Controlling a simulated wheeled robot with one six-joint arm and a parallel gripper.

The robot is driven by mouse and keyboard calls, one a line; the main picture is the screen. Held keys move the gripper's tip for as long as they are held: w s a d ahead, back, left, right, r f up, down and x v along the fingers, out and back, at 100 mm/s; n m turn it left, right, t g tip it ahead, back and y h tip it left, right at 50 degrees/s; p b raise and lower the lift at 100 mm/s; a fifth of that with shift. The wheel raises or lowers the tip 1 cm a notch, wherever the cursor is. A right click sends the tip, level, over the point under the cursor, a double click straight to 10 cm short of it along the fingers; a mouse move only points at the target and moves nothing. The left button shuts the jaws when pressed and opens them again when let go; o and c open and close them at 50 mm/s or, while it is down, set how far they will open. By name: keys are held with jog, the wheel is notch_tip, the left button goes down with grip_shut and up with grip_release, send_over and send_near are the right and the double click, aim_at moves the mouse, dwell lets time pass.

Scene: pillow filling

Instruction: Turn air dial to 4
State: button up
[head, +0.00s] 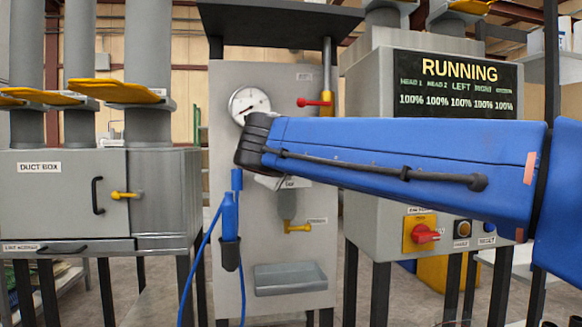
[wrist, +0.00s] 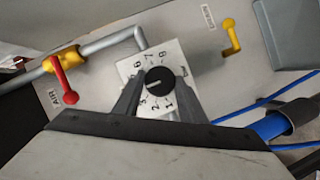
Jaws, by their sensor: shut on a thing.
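The air dial (wrist: 159,80) is a black round knob on a white, numbered plate (wrist: 128,68), seen in the wrist view. My gripper (wrist: 158,88) has a dark finger on either side of the knob and is shut on it. The knob's white pointer line is aimed left in that view, toward the left finger. Numbers such as 1, 2, 7 and 8 show around the knob. The left finger covers part of the scale near the pointer, so I cannot read the exact setting. In the head view my blue arm hides the dial and the fingers.
A red-handled valve (wrist: 65,82) on a pipe and a yellow lever (wrist: 231,37) flank the dial. A blue nozzle with its hose (head: 230,215) hangs below my arm. A pressure gauge (head: 249,103) sits above. A control box (head: 370,140) reading RUNNING stands right.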

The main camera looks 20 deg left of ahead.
jog(key=o, duration=1)
jog(key=shift+s, duration=0.1)
jog(key=v, duration=1.7)
jog(key=shift+s, duration=0.15)
